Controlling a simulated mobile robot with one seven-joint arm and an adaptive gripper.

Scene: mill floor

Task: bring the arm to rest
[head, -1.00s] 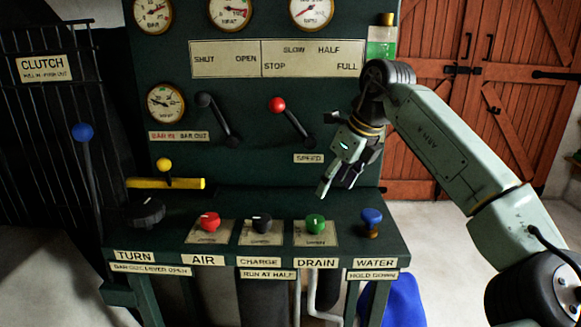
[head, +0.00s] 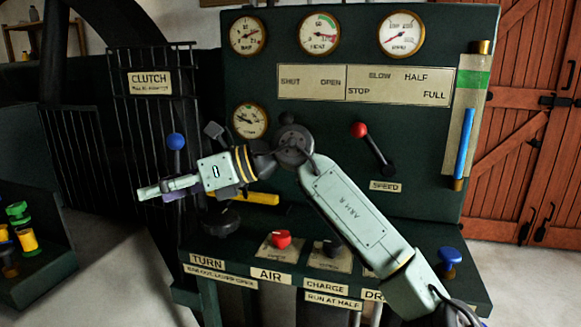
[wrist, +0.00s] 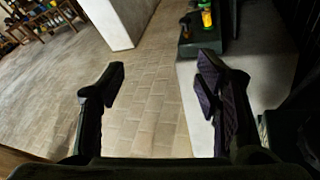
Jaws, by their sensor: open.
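My gripper (head: 165,189) is in front of the left part of the dark green control panel (head: 300,185), pointing left. In the wrist view my gripper (wrist: 160,82) has its two fingers well apart, with nothing between them and the paved floor beyond. My arm crosses in front of the panel and hides parts of the desk, including much of the drain label and the green knob. The blue-knobbed clutch lever (head: 176,142) stands just behind and above my gripper in the head view; I cannot tell the gap between them.
The red-knobbed speed lever (head: 359,130), red air knob (head: 281,239) and blue water knob (head: 450,257) are on the panel and desk. A black barred fence (head: 155,110) stands at the left. A low dark stand (head: 45,273) holds coloured parts. Floor between is clear.

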